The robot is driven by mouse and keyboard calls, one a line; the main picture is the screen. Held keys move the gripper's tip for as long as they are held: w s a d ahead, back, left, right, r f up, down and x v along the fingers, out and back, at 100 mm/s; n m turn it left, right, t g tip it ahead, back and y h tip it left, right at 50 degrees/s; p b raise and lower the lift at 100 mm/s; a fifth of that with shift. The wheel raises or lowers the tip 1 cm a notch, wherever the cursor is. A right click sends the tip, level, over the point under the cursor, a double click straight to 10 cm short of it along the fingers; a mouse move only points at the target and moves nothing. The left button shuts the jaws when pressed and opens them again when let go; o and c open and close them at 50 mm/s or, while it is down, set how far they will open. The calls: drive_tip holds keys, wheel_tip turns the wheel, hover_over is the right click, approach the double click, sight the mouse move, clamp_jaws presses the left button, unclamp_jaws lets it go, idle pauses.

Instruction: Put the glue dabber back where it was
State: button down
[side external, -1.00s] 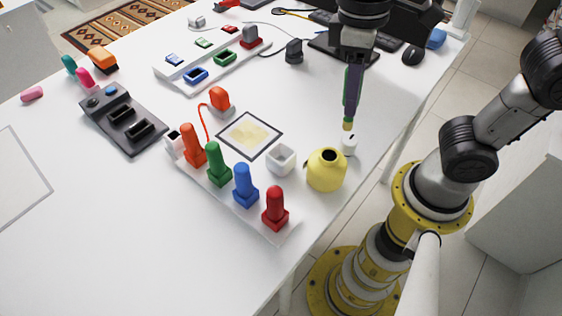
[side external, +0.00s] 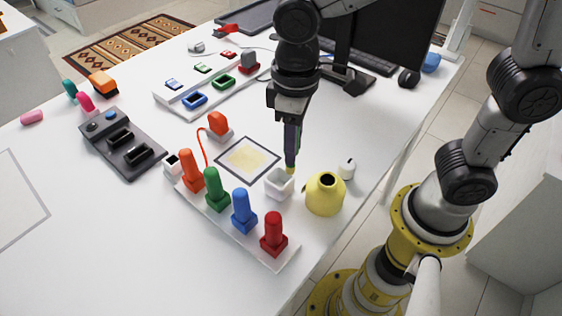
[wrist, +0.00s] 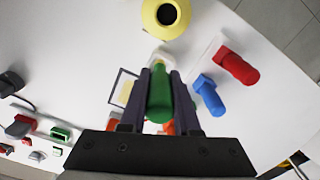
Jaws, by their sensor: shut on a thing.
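My gripper (side external: 291,155) is shut on the glue dabber (wrist: 159,98), which has a green body and a yellowish tip. In the side view the dabber points down, and its yellow tip (side external: 290,170) appears at the back rim of a small white square cup (side external: 279,187). I cannot tell whether the tip is inside the cup or just above it. In the wrist view the cup (wrist: 162,57) is partly hidden beyond the dabber. The yellow round pot (side external: 325,198) stands open to the cup's right, with a dark hole on top.
A white rack holds orange, green, blue (side external: 242,212) and red (side external: 273,234) handled pieces in front of the cup. A small white knob-like piece (side external: 346,168) sits behind the pot. A framed yellowish sheet (side external: 247,160) lies left of the cup. A dark two-slot block (side external: 124,143) is farther left.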

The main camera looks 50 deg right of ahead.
drive_tip(key=shift+w+a+f, duration=0.2)
drive_tip(key=shift+w+f, duration=0.1)
drive_tip(key=shift+f, duration=0.65)
drive_tip(key=shift+w+a+f, duration=0.15)
drive_tip(key=shift+w+f, duration=0.15)
drive_tip(key=shift+f, duration=0.6)
drive_tip(key=shift+w+a+f, duration=0.2)
drive_tip(key=shift+w+f, duration=0.1)
drive_tip(key=shift+f, duration=0.65)
drive_tip(key=shift+f, duration=0.2)
drive_tip(key=c, duration=0.6)
unclamp_jaws()
drive_tip(key=shift+c, duration=0.2)
drive_tip(key=shift+r, duration=0.15)
